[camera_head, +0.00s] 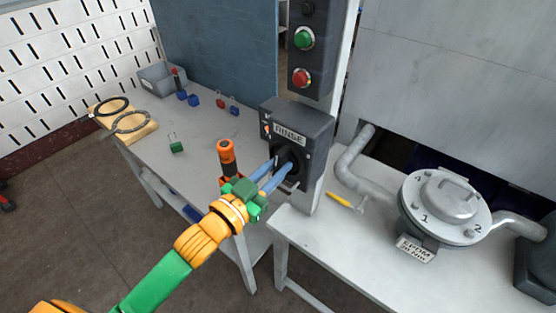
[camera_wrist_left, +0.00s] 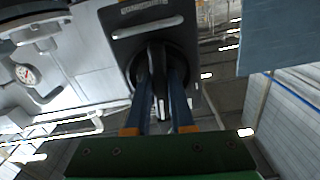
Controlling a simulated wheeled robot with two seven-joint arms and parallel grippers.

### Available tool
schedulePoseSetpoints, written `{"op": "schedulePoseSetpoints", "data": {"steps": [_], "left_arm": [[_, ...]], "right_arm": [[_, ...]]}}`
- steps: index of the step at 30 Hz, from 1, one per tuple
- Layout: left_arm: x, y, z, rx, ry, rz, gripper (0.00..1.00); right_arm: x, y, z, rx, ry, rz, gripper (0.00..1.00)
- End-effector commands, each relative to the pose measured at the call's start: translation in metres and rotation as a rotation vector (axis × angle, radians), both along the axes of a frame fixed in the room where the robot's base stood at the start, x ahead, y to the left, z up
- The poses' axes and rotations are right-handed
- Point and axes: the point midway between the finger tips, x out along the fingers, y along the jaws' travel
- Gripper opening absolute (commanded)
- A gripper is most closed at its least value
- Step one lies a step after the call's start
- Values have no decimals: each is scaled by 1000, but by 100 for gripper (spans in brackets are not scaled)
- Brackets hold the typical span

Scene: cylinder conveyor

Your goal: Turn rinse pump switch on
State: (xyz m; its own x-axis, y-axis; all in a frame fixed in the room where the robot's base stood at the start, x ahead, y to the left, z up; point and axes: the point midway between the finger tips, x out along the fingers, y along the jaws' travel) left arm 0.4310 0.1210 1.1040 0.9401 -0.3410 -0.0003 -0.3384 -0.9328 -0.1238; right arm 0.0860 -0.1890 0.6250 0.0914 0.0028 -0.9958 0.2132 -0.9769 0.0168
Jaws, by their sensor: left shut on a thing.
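The rinse pump switch is a dark box (camera_head: 318,120) with a "RINSE" label, mounted on the grey post. Its black rotary knob (camera_wrist_left: 157,72) faces my left gripper. My left gripper (camera_head: 280,168) reaches up to the box from the lower left, and its two blue fingers are shut on the knob. In the left wrist view the fingers (camera_wrist_left: 160,95) lie on both sides of the knob's black handle. The fingers partly hide the knob in the head view. My right gripper is not in view.
A green button (camera_head: 303,39) and a red button (camera_head: 302,77) sit above the box. An orange-and-black handled tool (camera_head: 227,158) stands close beside my left gripper. A round metal flange unit (camera_head: 447,204) and a yellow-handled tool (camera_head: 339,200) are on the right table.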

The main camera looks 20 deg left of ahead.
Motion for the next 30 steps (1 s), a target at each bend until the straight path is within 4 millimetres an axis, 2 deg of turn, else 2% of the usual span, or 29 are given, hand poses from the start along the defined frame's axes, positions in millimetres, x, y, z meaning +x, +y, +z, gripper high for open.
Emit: {"op": "schedulePoseSetpoints", "data": {"steps": [10,26,27,30], "left_arm": [[0,0,1,-113,42,0,0],[0,0,0,-133,49,-1,0],[0,0,0,-133,49,-1,27],[0,0,0,-133,48,0,51]], "right_arm": [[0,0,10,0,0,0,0],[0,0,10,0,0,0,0],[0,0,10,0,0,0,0],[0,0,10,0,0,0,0]]}}
